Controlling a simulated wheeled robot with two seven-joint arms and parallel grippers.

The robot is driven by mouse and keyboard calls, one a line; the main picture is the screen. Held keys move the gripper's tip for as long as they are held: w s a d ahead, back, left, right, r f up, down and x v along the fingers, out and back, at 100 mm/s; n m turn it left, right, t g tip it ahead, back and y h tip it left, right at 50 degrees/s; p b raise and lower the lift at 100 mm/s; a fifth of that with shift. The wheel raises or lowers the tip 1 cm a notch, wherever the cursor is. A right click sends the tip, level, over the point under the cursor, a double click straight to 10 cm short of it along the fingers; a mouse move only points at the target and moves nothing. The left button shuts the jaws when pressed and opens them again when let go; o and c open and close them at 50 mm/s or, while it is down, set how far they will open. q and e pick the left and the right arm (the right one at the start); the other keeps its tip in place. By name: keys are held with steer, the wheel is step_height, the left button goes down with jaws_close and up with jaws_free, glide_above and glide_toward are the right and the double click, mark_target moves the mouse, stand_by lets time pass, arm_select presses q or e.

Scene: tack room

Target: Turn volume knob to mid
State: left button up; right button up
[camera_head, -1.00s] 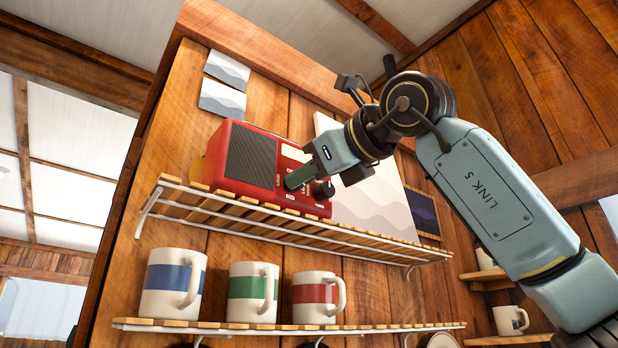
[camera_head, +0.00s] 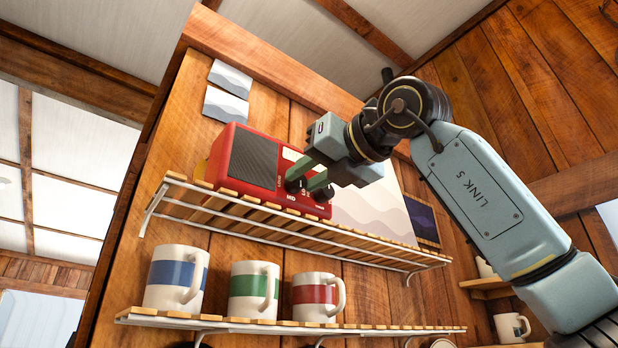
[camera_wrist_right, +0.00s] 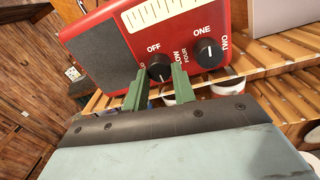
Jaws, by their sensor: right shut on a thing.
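A red radio (camera_head: 226,165) with a dark speaker grille stands on the upper slatted shelf in the head view. Two black knobs are on its front. In the wrist view, the left knob (camera_wrist_right: 159,68) has "OFF" above it, and its pale pointer mark points roughly down. The right knob (camera_wrist_right: 208,51) has "ONE" above it and is free of the gripper. My right gripper (camera_wrist_right: 156,74) has its green fingers on either side of the left knob, shut on it. The gripper (camera_head: 304,183) also shows in the head view, in front of the radio's face. My left gripper is out of view.
The slatted shelf (camera_head: 300,232) runs beneath the radio. Several striped mugs, including a green-banded one (camera_head: 247,290), stand on the lower shelf. A pale wavy picture (camera_head: 365,215) is right of the radio. Small cards (camera_head: 228,76) hang on the wall above.

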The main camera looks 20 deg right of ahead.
steer(key=shift+f, duration=0.1)
stand_by(0.4)
steer(key=o, duration=1)
steer(key=shift+s, duration=0.1)
steer(key=b+v, duration=0.3)
steer(key=v, duration=1)
